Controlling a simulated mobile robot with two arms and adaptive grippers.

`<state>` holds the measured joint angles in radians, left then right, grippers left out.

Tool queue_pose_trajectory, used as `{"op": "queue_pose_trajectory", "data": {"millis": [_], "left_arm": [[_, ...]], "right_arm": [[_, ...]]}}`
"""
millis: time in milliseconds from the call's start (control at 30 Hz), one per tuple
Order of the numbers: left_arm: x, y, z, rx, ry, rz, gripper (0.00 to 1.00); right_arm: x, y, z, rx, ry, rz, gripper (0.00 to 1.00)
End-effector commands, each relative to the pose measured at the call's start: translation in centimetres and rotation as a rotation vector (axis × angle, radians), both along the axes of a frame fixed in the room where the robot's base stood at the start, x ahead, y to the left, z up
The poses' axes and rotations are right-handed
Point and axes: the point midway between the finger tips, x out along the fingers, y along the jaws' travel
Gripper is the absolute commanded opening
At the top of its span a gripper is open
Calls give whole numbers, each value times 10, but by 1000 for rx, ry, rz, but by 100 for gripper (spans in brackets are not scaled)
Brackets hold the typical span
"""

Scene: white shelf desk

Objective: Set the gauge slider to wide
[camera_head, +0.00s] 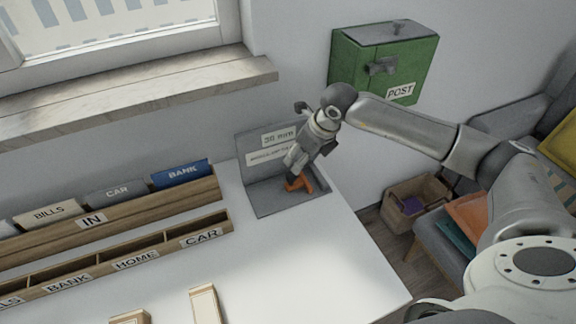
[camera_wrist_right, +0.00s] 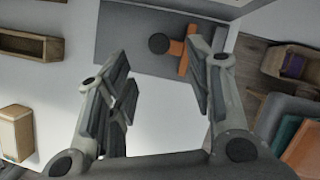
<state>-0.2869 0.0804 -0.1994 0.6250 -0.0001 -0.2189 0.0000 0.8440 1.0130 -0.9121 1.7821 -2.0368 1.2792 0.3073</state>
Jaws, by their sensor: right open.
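The gauge is a grey L-shaped stand (camera_head: 262,204) at the back right corner of the white desk. In the right wrist view, the gauge base (camera_wrist_right: 125,45) lies beyond the open right gripper (camera_wrist_right: 158,58). The orange slider (camera_wrist_right: 184,60) shows beside the right-hand finger, partly behind it, with a dark round knob (camera_wrist_right: 159,43) between the fingers. Contact cannot be told. My left gripper is out of view.
Wooden file racks (camera_head: 120,222) with labelled slots stand left of the gauge. Two small wooden pieces, one of them here (camera_head: 205,306), are at the desk's front. A green post box (camera_head: 385,65) hangs on the wall behind. The desk in front of the gauge is clear.

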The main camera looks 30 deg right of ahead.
Motion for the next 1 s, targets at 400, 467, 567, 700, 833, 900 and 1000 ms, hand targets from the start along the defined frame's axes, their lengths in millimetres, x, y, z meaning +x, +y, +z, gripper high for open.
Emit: {"op": "queue_pose_trajectory", "data": {"millis": [400, 467, 567, 700, 833, 900, 1000], "left_arm": [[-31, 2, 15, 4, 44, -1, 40], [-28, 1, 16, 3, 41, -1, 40], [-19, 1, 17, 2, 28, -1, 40], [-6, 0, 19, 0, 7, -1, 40], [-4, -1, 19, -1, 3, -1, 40], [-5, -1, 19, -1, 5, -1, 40], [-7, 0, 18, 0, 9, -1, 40]], "right_arm": [[26, 10, -69, 0, 3, -1, 48], [29, 11, -76, -1, 3, -1, 48], [32, 12, -84, 0, 2, -1, 48], [34, 12, -90, -1, 2, 0, 48], [34, 13, -91, 0, 1, 0, 48], [34, 12, -91, 0, 1, 0, 48], [34, 12, -91, 0, 1, 0, 42]]}}
